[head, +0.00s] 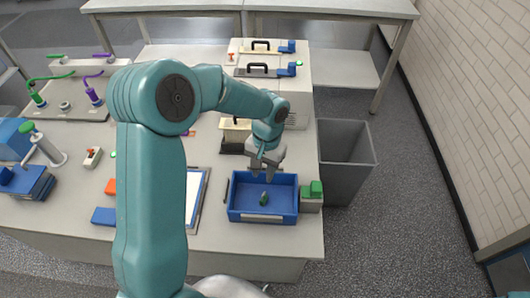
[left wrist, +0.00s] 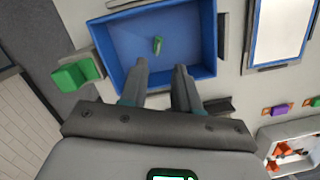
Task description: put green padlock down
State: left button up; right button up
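The green padlock (head: 263,199) lies on the floor of a blue tray (head: 262,217) near the table's front right corner. In the left wrist view the padlock (left wrist: 158,45) is small and lies apart from the tray's walls, beyond my fingertips. My left gripper (head: 262,174) hangs above the back part of the tray. The left wrist view shows its two fingers (left wrist: 161,66) spread with a gap and nothing between them. My right gripper is in neither view.
A grey block with a green top (head: 312,195) stands right of the tray. A framed white panel (head: 194,200) lies to its left. A grey bin (head: 346,160) stands on the floor beside the table. Devices with black handles (head: 266,70) stand at the back.

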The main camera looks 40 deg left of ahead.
pick_arm(q)
notch_tip(320, 180, up, 7)
send_over(264, 198)
jog(key=w, duration=0.1)
jog(key=shift+w+a, duration=0.15)
jog(key=shift+o, duration=1)
jog(key=shift+r, duration=0.35)
jog(key=shift+o, duration=0.6)
jog(key=s+a+f+t+h+b, duration=0.2)
jog(key=a+f+b, duration=0.1)
jog(key=f+b, duration=0.2)
jog(key=shift+a+f, duration=0.35)
jog(key=shift+a, duration=0.05)
jog(key=d+f, duration=0.1)
jog(key=f, duration=0.6)
jog(key=d+f, duration=0.1)
jog(key=f, duration=0.2)
jog(key=shift+w+d+f, duration=0.15)
jog(key=shift+d, duration=0.15)
jog(key=f, duration=0.2)
jog(key=d+f+p, duration=0.1)
jog(key=f, duration=0.1)
jog(key=shift+w+f, duration=0.1)
jog(key=shift+f, duration=0.3)
